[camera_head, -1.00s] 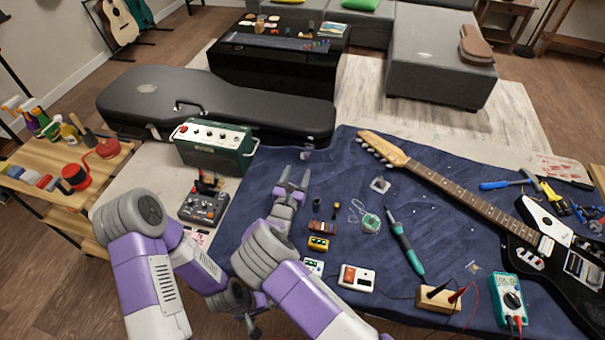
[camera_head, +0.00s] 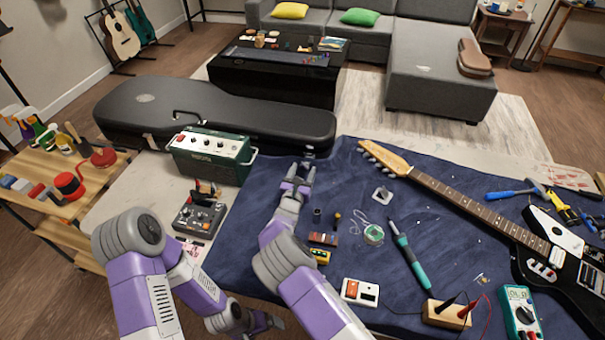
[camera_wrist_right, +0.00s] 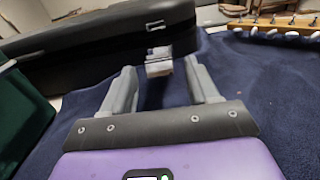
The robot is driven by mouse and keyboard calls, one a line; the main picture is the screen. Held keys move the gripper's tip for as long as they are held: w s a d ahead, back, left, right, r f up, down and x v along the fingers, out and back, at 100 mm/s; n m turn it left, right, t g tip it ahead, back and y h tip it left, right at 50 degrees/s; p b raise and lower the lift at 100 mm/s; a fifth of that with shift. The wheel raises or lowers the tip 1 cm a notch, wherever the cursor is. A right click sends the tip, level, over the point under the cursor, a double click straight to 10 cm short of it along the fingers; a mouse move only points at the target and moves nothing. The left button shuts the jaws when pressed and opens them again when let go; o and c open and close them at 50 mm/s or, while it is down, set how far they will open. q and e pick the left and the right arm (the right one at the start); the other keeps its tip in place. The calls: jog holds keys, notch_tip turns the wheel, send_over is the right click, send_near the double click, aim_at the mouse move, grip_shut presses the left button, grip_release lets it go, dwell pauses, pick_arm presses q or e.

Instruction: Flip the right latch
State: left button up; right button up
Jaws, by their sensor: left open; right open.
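The black guitar case (camera_head: 215,115) lies closed behind the blue mat. A small silver latch (camera_wrist_right: 155,25) shows on its front side in the right wrist view, with a pale metallic piece (camera_wrist_right: 158,62) below it. My right gripper (camera_head: 299,172) is open and empty, low over the mat just in front of the case's right end. In the right wrist view its fingers (camera_wrist_right: 163,82) point at the case, apart on either side of the pale piece; contact cannot be told. My left gripper (camera_head: 268,322) is open, low at the bottom of the head view, away from the case.
A green amplifier (camera_head: 210,153) stands left of my right gripper, close to the case. A pedal (camera_head: 200,215) sits in front of it. An electric guitar (camera_head: 470,205), a soldering iron (camera_head: 410,255) and small parts lie on the mat to the right.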

jog(key=shift+c, duration=0.2)
grip_shut()
